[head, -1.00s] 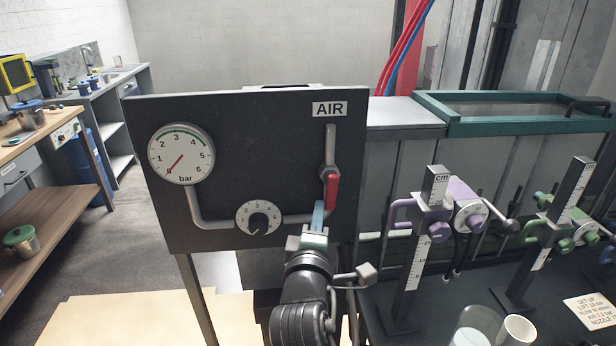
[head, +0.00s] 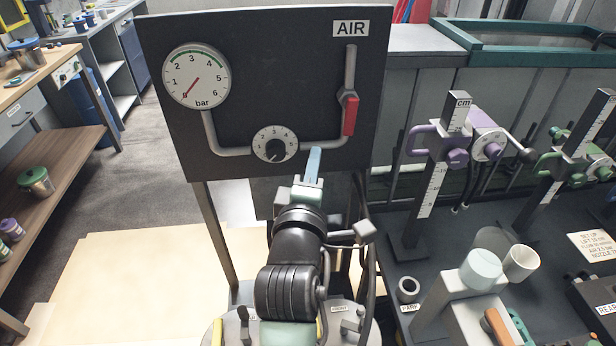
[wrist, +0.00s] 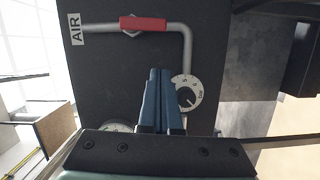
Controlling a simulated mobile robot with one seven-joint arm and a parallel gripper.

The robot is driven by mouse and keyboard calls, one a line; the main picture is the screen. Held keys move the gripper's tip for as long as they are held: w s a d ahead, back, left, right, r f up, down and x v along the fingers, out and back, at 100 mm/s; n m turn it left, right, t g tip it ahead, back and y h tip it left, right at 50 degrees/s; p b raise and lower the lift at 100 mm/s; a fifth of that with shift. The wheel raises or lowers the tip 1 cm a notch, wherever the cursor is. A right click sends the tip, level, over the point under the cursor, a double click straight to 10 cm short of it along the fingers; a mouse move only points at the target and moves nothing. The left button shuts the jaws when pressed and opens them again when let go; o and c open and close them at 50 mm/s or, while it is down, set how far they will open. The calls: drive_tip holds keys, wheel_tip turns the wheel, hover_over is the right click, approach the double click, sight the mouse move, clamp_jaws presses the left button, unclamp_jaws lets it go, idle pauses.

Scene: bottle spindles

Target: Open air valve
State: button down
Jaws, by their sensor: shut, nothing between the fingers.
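The air valve has a red lever handle (head: 349,116) on the right vertical pipe of a dark panel (head: 280,80), below the AIR label (head: 351,28). The handle lies in line with the pipe. It also shows in the wrist view as a red bar (wrist: 143,24) along the pipe, beside the AIR label (wrist: 76,29). My gripper (head: 315,152) is shut and empty, its blue fingers upright below and left of the handle, near the bottom pipe. In the wrist view the closed fingertips (wrist: 159,72) are apart from the handle in the picture.
A pressure gauge (head: 196,77) with its needle at the low end is on the panel's left. A regulator dial (head: 275,145) sits on the bottom pipe, left of my fingers. Purple (head: 457,158) and green (head: 562,163) clamp stands and a white cup (head: 521,262) stand at right.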

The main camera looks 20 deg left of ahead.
drive_tip(key=v, duration=0.3)
drive_tip(key=shift+s+a, duration=0.1)
drive_tip(key=shift+s, duration=0.25)
drive_tip(key=shift+a, duration=0.1)
drive_tip(key=s+d+r+m+t+h, duration=0.1)
drive_tip(key=d+r+m+t, duration=0.3)
drive_tip(key=r, duration=0.7)
drive_tip(key=s+d+r+m+t+h, duration=0.15)
drive_tip(key=d+r+m, duration=0.45)
drive_tip(key=r, duration=0.6)
drive_tip(key=s+d+r+m+t+h, duration=0.1)
drive_tip(key=s+d+r+m+t, duration=0.1)
drive_tip(key=s+d+r+m, duration=0.1)
drive_tip(key=s+d+r+m+t+h, duration=0.1)
drive_tip(key=s+d+r+m+t, duration=0.2)
drive_tip(key=s+r+m, duration=0.3)
wheel_tip(320, 180, up, 4)
drive_tip(key=shift+s+d+r+m+h, duration=0.2)
drive_tip(key=shift+d+m+h, duration=0.15)
drive_tip(key=shift+d+m, duration=0.4)
